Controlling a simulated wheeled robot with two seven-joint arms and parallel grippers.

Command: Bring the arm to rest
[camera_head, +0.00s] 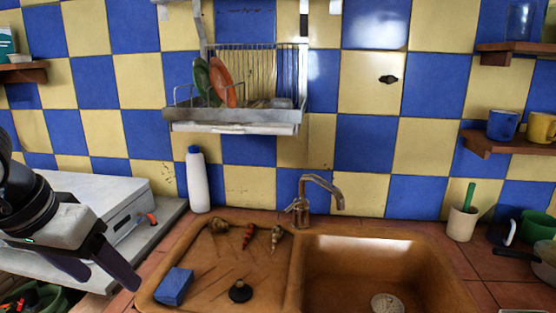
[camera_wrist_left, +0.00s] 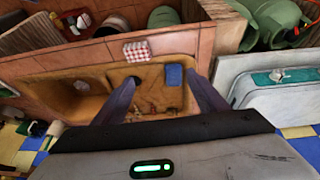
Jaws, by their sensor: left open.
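My left gripper (camera_head: 98,275) comes in from the left in the head view, above the counter's left side beside the sink. Its two dark fingers are apart, with nothing between them that I can see. In the left wrist view the fingers of my left gripper (camera_wrist_left: 160,95) spread wide, with the sink behind them farther off. My right gripper is in neither view.
The brown sink (camera_head: 295,265) has a blue sponge (camera_head: 174,286) on its left drainboard. A white bottle (camera_head: 198,180) stands behind it, and a faucet (camera_head: 318,190) rises at the back. A white appliance (camera_head: 75,195) sits near my left arm. A dish rack (camera_head: 235,116) hangs above.

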